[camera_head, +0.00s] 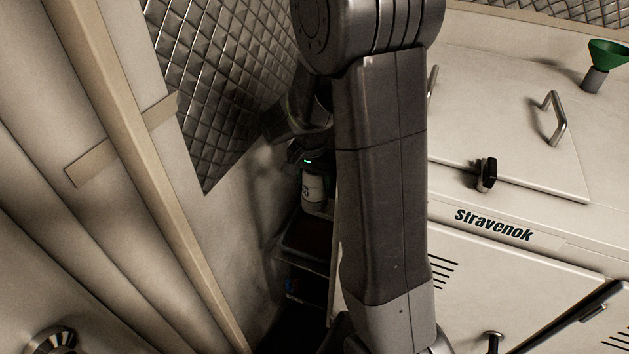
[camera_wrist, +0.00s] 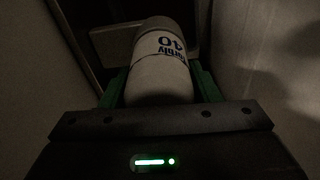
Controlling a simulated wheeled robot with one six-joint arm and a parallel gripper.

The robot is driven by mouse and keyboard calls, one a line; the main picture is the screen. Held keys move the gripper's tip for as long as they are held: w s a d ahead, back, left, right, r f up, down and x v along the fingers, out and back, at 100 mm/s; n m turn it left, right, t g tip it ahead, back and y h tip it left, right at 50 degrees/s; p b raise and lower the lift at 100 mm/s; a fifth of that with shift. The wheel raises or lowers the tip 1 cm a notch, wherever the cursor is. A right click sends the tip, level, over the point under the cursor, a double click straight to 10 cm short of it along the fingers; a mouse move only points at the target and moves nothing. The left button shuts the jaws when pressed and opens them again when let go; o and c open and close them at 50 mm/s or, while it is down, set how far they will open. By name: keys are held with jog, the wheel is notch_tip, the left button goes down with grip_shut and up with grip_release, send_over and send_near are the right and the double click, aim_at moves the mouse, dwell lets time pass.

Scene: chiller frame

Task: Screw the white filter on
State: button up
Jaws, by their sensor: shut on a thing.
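The white filter (camera_wrist: 158,75) is a white cylinder with dark lettering and a "40", upside down in the wrist view. My gripper (camera_wrist: 158,88) is shut on it, with a green finger along each side. The filter's far end points away from the wrist camera, near a pale block (camera_wrist: 112,42); whether they touch cannot be told. In the head view the filter (camera_head: 312,188) shows small and upright, below my gripper (camera_head: 313,172), in the dark gap left of the white cabinet. The place where the filter screws on cannot be made out.
The white cabinet (camera_head: 500,235) marked "Stravenok" stands right of my arm, with handles and a black latch (camera_head: 486,174). A green funnel (camera_head: 608,52) is at upper right. A pale wall with a beam (camera_head: 140,150) closes in on the left. The gap is narrow and dark.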

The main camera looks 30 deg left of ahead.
jog(key=m, duration=0.3)
jog(key=o, duration=1)
jog(key=shift+o, duration=0.2)
jog(key=n, duration=0.7)
jog(key=shift+y, duration=0.3)
jog(key=n+p, duration=0.1)
jog(key=n, duration=0.7)
jog(key=shift+g+y, duration=0.3)
jog(key=shift+g, duration=0.1)
